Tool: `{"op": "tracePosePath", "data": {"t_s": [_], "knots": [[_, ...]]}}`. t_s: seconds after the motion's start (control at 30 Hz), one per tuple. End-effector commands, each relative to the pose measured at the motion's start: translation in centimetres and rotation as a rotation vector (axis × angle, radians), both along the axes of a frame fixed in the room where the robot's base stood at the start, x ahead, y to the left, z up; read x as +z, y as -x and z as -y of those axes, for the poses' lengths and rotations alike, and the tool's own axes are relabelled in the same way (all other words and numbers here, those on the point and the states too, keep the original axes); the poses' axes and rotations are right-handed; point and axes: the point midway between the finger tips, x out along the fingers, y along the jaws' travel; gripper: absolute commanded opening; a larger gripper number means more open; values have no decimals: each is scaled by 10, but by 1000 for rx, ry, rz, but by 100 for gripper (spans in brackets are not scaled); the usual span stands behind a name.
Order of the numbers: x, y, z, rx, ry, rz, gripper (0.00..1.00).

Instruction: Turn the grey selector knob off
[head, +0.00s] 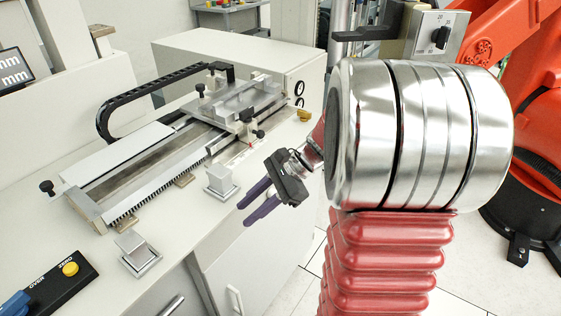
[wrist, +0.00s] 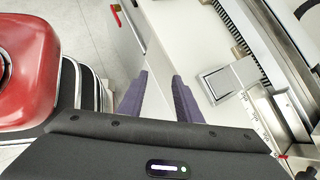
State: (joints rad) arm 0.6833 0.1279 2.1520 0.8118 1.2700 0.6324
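A black selector knob (head: 440,38) sits on a light grey box with a printed scale at the top right of the head view. No plainly grey knob shows, and I cannot tell which knob the task means. My gripper (head: 244,214) is in front of the bench's edge, well left of and below the grey box. In the wrist view its two purple fingers (wrist: 161,75) are apart with nothing between them. The selector knob is not seen in the wrist view.
A measuring slide machine (head: 165,160) stands on the white bench, with metal blocks (head: 221,178) near its front edge. A black panel with a yellow button (head: 70,269) is at the lower left. An orange robot arm (head: 490,45) stands at the right, close behind the grey box.

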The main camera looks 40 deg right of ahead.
Motion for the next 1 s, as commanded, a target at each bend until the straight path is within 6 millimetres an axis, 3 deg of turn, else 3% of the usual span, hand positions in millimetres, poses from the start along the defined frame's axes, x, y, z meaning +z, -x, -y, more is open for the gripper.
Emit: {"op": "tracePosePath", "data": {"t_s": [0.3,0.57,0.77,1.0], "knots": [[-26,-28,77,-366,-340,-118,31],[-51,-36,154,-647,-633,-174,31],[-76,-28,221,-846,-870,-193,31],[-109,-3,295,-1044,-1138,-183,31]]}}
